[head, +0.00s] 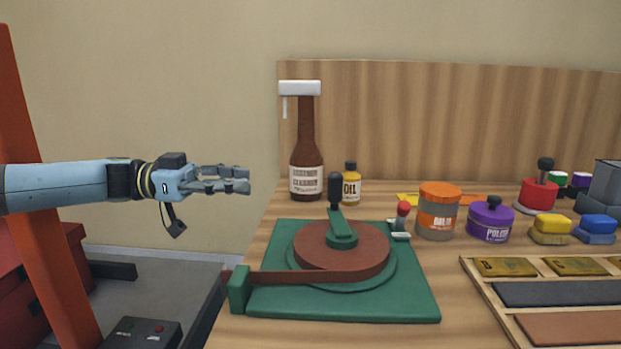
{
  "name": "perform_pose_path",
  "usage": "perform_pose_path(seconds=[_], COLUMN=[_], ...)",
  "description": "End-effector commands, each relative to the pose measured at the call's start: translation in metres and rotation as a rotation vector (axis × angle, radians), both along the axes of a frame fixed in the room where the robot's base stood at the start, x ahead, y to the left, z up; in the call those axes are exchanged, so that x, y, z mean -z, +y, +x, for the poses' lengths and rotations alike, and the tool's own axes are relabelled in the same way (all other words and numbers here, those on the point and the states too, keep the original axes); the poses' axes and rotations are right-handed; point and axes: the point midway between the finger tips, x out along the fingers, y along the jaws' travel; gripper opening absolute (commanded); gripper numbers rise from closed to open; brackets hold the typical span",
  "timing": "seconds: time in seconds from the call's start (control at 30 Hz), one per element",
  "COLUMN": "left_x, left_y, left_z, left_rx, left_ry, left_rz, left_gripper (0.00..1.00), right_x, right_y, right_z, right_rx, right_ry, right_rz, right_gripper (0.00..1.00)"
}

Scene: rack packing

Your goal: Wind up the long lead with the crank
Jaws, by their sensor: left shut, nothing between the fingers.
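A green winder base (408,304) lies on the wooden bench with a round reel wound with a brown lead (320,256). A strip of the lead (310,278) runs left from the reel to a green block (239,290) at the base's left edge, where a small dark red end sticks out. A green crank arm (339,222) lies over the reel's middle, with an upright black knob (335,188). My left gripper (248,187) is shut and empty, in the air left of the bench, apart from the crank. My right gripper is not in view.
A brown bottle (306,150) and a small oil bottle (351,186) stand behind the winder. An orange-lidded jar (438,212), a purple tin (490,222) and a partitioned tray (483,294) stand to the right. The bench's left edge lies beside the winder.

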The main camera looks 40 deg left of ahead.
Motion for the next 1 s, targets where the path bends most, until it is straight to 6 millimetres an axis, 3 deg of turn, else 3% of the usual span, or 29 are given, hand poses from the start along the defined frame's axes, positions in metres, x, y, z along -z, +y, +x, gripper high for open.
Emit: perform_pose_path(seconds=[0.5, 0.7, 1.0], left_x=[0.007, 0.004, 0.0], left_y=[-0.087, -0.104, -0.107], left_z=[0.054, 0.064, 0.066], left_rx=[0.002, 0.001, 0.0], left_ry=[-0.005, -0.005, -0.004], left_rz=[-0.001, 0.0, 0.0], left_gripper=[0.0, 0.0, 0.0], right_x=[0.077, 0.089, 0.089], right_y=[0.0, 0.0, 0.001], right_z=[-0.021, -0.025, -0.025], right_rx=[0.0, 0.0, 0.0], right_ry=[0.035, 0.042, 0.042], right_rz=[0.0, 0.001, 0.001], right_gripper=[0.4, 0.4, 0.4])
